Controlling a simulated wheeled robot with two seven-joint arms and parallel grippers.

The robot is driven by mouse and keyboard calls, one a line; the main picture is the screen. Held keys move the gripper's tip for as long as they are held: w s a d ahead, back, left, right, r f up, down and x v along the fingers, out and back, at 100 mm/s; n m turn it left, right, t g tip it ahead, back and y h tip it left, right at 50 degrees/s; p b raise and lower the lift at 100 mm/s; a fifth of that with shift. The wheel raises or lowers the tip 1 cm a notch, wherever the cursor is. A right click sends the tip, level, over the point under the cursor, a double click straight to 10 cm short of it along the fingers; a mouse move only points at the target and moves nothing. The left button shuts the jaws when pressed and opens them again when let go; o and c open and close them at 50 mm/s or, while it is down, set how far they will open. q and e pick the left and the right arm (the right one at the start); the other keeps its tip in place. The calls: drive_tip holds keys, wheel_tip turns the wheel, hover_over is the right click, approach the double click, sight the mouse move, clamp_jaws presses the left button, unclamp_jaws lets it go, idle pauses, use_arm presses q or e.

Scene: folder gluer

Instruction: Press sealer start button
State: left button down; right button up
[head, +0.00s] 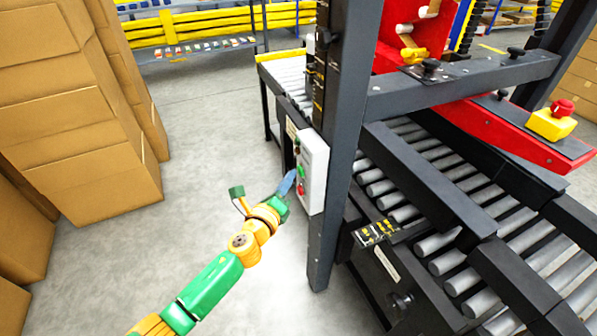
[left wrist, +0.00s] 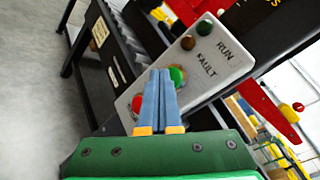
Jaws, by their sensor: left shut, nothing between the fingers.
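The sealer's white control box (head: 315,172) is mounted on the dark upright post. Its green button (head: 301,172) sits above a red button (head: 301,189). In the left wrist view, the tilted panel (left wrist: 205,65) shows the green button (left wrist: 178,74) just right of my fingertips and the red button (left wrist: 136,104) to their left, partly hidden. Lamps marked RUN and FAULT are farther up the panel. My left gripper (head: 290,179), also in the left wrist view (left wrist: 160,72), has its blue fingers shut and empty in front of the panel. I cannot tell whether they touch it. My right gripper is out of view.
The sealer's roller conveyor (head: 470,270) lies right of the post (head: 338,120). A yellow-and-red emergency stop (head: 553,120) is on the red side guard. Stacked cardboard boxes (head: 80,120) stand at the left. The floor between the boxes and the machine is clear.

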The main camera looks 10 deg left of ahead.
use_arm(q)
drive_tip(key=shift+w+d, duration=0.15)
drive_tip(key=shift+d, duration=0.1)
idle(0.3)
drive_tip(key=shift+a, duration=0.1)
drive_tip(key=s+a, duration=0.4)
drive_tip(key=a, duration=0.2)
drive_tip(key=shift+p, duration=0.45)
drive_tip(key=shift+s, duration=0.1)
idle(0.6)
